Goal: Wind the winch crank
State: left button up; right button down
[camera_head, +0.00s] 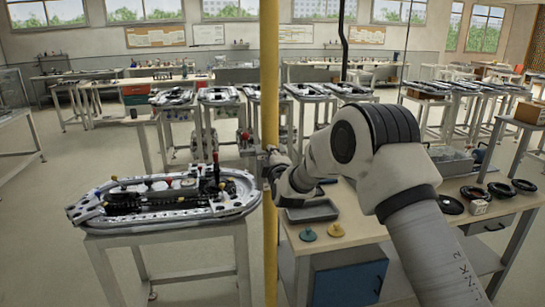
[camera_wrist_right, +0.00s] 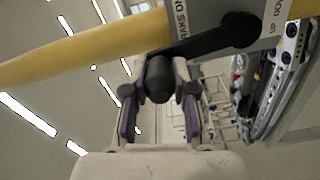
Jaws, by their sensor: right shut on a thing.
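The winch crank (camera_wrist_right: 212,37) is a black arm running from a round hub at the right to a dark knob (camera_wrist_right: 159,82) in the right wrist view. Behind it is a grey winch housing (camera_wrist_right: 215,12) with partly readable lettering. The housing is on a yellow post (camera_head: 269,90), which also crosses the right wrist view (camera_wrist_right: 80,47). My right gripper (camera_wrist_right: 160,88) is shut on the knob, with a finger on either side of it. In the head view my right gripper (camera_head: 274,163) is small beside the post, and the crank is hard to make out. My left gripper is not in view.
A workbench (camera_head: 345,230) with a grey tray (camera_head: 313,210), two coloured discs and black rings stands right of the post. An oval track on a stand (camera_head: 170,222) is at left, close to the post. Floor at far left is clear.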

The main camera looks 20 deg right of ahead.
jog(key=c, duration=0.9)
grip_release()
jog(key=shift+a, duration=0.15)
jog(key=shift+c, duration=0.2)
jog(key=shift+w+a+f, duration=0.1)
jog(key=shift+w, duration=0.05)
jog(key=v, duration=1.2)
